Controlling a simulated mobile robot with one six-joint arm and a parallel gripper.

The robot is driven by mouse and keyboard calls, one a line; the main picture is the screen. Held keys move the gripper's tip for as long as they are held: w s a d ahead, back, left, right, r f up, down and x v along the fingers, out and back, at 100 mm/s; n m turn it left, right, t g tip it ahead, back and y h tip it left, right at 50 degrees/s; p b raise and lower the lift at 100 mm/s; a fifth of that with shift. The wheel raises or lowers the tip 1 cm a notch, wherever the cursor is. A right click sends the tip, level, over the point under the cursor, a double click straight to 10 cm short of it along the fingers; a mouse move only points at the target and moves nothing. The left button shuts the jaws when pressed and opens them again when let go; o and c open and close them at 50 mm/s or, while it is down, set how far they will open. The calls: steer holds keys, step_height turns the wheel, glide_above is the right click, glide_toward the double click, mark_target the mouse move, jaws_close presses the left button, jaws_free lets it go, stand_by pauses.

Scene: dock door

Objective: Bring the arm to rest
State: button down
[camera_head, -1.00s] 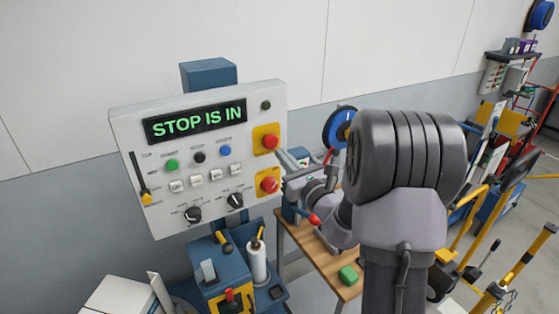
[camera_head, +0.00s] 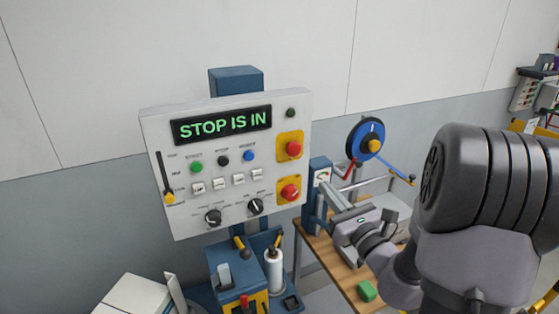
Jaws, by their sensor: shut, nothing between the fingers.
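My gripper (camera_head: 328,198) is at the end of my arm, to the right of the control panel (camera_head: 157,133) and apart from its red buttons. Its fingers are shut with nothing seen between them, and it appears in front of the workbench area. The panel's display (camera_head: 221,124) reads "STOP IS IN" in green. Two red buttons on yellow plates, an upper one (camera_head: 293,149) and a lower one (camera_head: 289,193), are on the panel's right side. My arm fills the right of the view and hides part of the bench.
A wooden bench (camera_head: 345,277) with a green block (camera_head: 367,291) stands below my arm. Blue equipment (camera_head: 232,260) with a white roll (camera_head: 274,270) stands under the panel. The wall above is clear.

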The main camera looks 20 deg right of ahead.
steer(key=s+a+f+n+g+y+b, duration=0.1)
steer(key=s+a+n+g+y+b, duration=0.35)
steer(key=a, duration=0.75)
steer(key=s+a+f+n+g+y+b, duration=0.1)
steer(key=s+a+f+n+g+y, duration=0.1)
steer(key=a+n+g+y, duration=0.6)
steer(key=s+a+f+n+g+h+b, duration=0.4)
steer(key=s+a+f+n+h+b, duration=0.1)
steer(key=s+a+f+n, duration=0.55)
steer(key=s+d+f+n+t+h+b, duration=0.1)
steer(key=s+d+n+t+h+b, duration=0.1)
steer(key=s+d+n+h, duration=0.3)
steer(key=d+n+h+b, duration=0.1)
steer(key=d+n+h, duration=0.1)
steer(key=d, duration=0.1)
steer(key=shift+s+f+n, duration=0.15)
steer(key=shift+f+n, duration=0.05)
steer(key=shift+n, duration=0.2)
steer(key=shift+t, duration=0.25)
